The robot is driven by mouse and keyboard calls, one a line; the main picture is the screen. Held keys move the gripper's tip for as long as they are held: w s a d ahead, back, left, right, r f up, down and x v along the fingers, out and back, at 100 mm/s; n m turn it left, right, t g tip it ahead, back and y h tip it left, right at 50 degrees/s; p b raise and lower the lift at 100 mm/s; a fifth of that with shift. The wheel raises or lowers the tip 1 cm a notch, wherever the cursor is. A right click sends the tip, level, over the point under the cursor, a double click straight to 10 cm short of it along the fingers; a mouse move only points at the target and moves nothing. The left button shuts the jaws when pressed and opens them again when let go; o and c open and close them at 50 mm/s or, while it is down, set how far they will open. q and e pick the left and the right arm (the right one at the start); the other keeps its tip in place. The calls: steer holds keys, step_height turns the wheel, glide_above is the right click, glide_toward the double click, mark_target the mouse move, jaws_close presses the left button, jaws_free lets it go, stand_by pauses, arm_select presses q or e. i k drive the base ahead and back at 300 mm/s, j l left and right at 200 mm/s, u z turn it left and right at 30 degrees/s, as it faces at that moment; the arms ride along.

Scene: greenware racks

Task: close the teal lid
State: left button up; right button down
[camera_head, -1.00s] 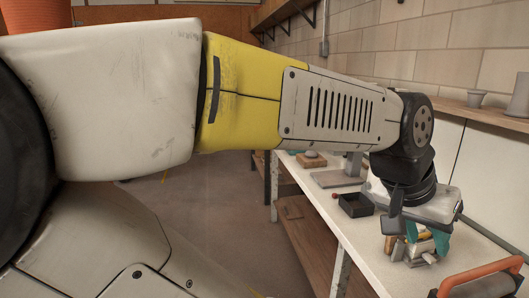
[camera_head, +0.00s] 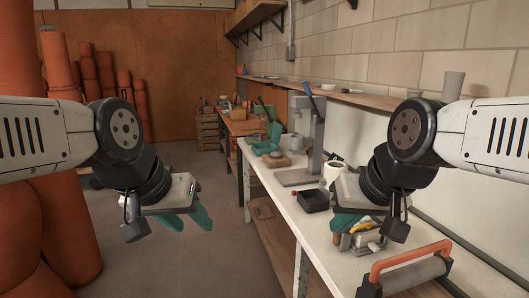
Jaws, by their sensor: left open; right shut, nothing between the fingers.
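A teal lid (camera_head: 275,134) stands raised at the far left of the white workbench, above a teal box or tray (camera_head: 264,148); it is small in view and its hinge cannot be made out. My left gripper (camera_head: 188,220), with teal fingers, is open and empty over the floor left of the bench, well short of the lid. My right gripper (camera_head: 344,222) is shut and empty above the near part of the bench, beside a small metal and wooden item (camera_head: 362,240). Its fingers are partly hidden by its body.
A black tray (camera_head: 313,201), a white mug (camera_head: 333,172) and a grey press with a blue lever (camera_head: 304,140) stand on the bench (camera_head: 325,262). A roller with an orange handle (camera_head: 408,268) lies in front. Orange clay pipes (camera_head: 60,200) stand left. The middle floor is clear.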

mark_target(277, 128)
steer(key=i+j, duration=0.3)
steer(key=i, duration=0.25)
steer(key=i+j, duration=0.3)
steer(key=i, duration=0.25)
steer(key=i+j+z, duration=0.1)
steer(key=i+j, duration=0.2)
steer(key=i, duration=0.3)
steer(key=i+j, duration=0.35)
steer(key=i, duration=0.2)
steer(key=i+j, duration=0.3)
steer(key=i, duration=0.25)
steer(key=i+j+z, duration=0.1)
steer(key=i+j, duration=0.25)
steer(key=i, duration=0.15)
